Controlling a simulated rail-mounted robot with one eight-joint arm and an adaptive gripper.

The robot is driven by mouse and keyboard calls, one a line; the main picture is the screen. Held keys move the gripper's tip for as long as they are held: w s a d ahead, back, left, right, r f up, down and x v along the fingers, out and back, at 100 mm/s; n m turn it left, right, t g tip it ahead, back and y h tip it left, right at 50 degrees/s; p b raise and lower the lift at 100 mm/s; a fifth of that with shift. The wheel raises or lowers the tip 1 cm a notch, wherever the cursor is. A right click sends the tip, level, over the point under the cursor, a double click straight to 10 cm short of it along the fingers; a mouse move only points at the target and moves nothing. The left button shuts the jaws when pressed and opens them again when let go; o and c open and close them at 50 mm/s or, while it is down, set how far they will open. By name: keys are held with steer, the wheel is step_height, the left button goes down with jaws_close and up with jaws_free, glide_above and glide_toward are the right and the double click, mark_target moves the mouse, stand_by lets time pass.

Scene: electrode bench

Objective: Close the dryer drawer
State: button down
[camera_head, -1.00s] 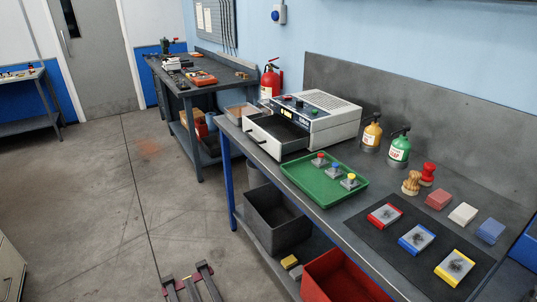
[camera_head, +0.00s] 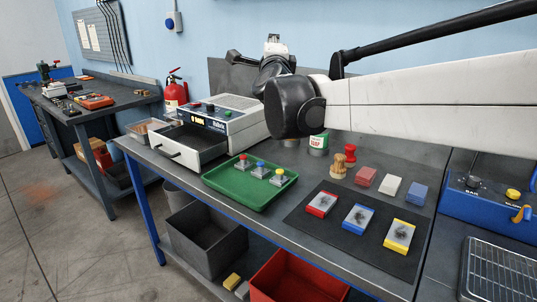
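The dryer (camera_head: 238,123) is a white and dark box on the far left of the bench. Its drawer (camera_head: 196,159) stands open toward the front left, with a dark handle (camera_head: 166,150) on its front and a dark inside that looks empty. My arm reaches in from the right edge and hides part of the bench behind the dryer. The end of my arm (camera_head: 272,50) shows small above and behind the dryer, apart from the drawer. Its fingers are too small and partly hidden to tell whether they are open or shut.
A green tray (camera_head: 222,192) with several knobbed electrodes stands just right of the drawer. A dark mat (camera_head: 370,252) with coloured-frame blocks, brushes and sanding blocks lie further right. A blue machine (camera_head: 490,200) stands at the right.

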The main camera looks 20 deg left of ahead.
steer(key=s+a+f+m+t+h+b, duration=0.15)
steer(key=a+f+m+h, duration=0.25)
steer(key=a+f+m, duration=0.5)
steer(key=s+a+f+m+h+b, duration=0.1)
steer(key=a+f+m+h+b, duration=0.35)
steer(key=a, duration=0.65)
steer(key=s+a+f+m+g+h+b, duration=0.1)
steer(key=s+a+f+m+h, duration=0.1)
steer(key=s+a+f+m, duration=0.45)
steer(key=s+a+f+m+g+h, duration=0.1)
steer(key=s+a+f+g, duration=0.15)
steer(key=f, duration=0.75)
steer(key=s+a+f+m+g+h+b, duration=0.1)
steer(key=s+a+f+m+h, duration=0.1)
steer(key=s+a+f+m, duration=0.35)
steer(key=n+b, duration=0.2)
steer(key=b, duration=0.1)
glide_toward(222, 148)
steer(key=shift+y, duration=0.25)
steer(key=v, duration=0.5)
steer(key=shift+s, duration=0.4)
steer(key=p+x, duration=0.3)
steer(key=x, duration=1.2)
steer(key=shift+w+r+p, duration=0.1)
steer(key=shift+w+p, duration=0.2)
steer(key=shift+p, duration=0.1)
